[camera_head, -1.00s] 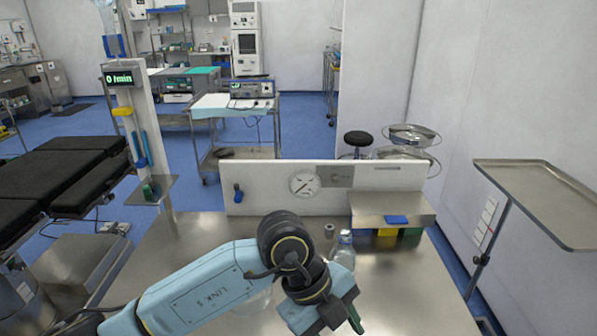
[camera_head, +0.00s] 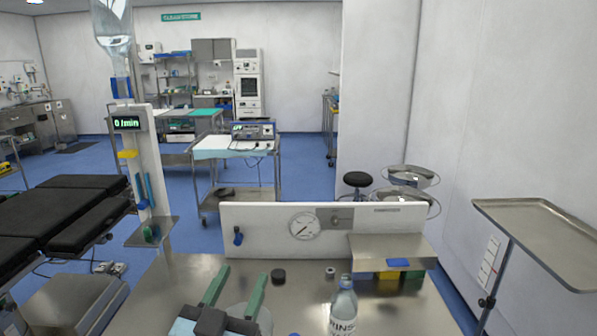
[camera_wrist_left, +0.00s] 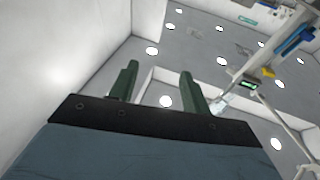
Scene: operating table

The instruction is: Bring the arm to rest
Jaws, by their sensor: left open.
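My left gripper (camera_head: 241,274) is at the lower edge of the head view, with its two green fingers pointing up and away, apart and empty. In the left wrist view the same gripper (camera_wrist_left: 158,69) has a clear gap between its fingers, with ceiling lights and wall behind. The gripper shows over the steel table (camera_head: 180,273), and its height above it is hard to tell. A clear labelled bottle (camera_head: 343,309) stands on the table to the right of the gripper. My right gripper is not in view.
A black cap-like piece (camera_head: 278,276) and a small metal ring (camera_head: 330,272) lie on the table. A white panel with a gauge (camera_head: 304,226) stands at the back, beside a steel shelf (camera_head: 392,248) over coloured bins. A drip stand (camera_head: 146,165) is at left, an empty tray (camera_head: 545,240) at right.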

